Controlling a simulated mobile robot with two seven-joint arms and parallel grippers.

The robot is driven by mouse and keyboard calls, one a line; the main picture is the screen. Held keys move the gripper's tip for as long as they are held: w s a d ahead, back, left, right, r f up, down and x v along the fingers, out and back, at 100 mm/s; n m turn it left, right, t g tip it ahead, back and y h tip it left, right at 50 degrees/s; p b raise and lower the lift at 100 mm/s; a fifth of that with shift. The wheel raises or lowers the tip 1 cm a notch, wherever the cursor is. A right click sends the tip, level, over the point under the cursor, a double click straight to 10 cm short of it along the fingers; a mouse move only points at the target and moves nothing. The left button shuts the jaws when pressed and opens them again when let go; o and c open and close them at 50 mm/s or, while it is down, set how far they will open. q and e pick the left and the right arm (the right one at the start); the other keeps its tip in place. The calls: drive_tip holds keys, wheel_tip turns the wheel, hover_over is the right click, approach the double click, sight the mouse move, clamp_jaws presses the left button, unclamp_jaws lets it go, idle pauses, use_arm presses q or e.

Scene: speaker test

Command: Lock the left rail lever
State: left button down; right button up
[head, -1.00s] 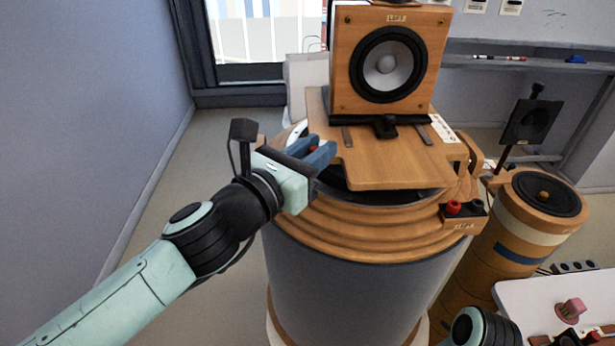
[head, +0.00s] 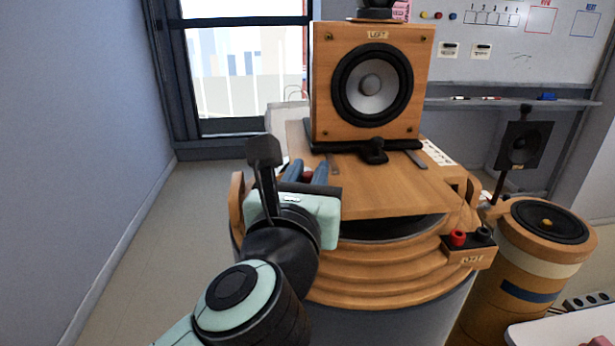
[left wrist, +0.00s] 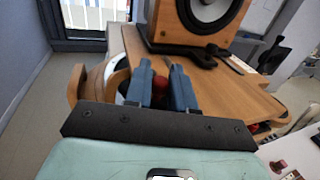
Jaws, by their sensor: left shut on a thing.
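My left gripper (head: 307,171) is at the left edge of the wooden sliding board (head: 405,188). Its blue fingers are shut on a small red lever knob (left wrist: 160,90), which shows between them in the left wrist view. The rest of the lever is hidden by the fingers and the palm. The wooden speaker labelled LEFT (head: 370,84) stands upright on the board, behind and to the right of the gripper. A black clamp (head: 373,152) sits at the speaker's front foot. My right gripper is not in view.
The board rests on a round ribbed wooden stand (head: 395,268). A terminal block (head: 468,250) with red and black knobs sticks out at its right. A second drum-shaped speaker (head: 545,222) stands at the right. The floor at the left (head: 170,235) is clear.

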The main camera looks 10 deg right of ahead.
use_arm(q)
drive_tip(key=c, duration=1.1)
unclamp_jaws()
drive_tip(key=shift+d, duration=0.1)
drive_tip(key=v, duration=1.3)
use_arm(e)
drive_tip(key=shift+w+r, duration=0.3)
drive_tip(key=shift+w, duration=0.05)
use_arm(q)
drive_tip(key=shift+s, duration=0.15)
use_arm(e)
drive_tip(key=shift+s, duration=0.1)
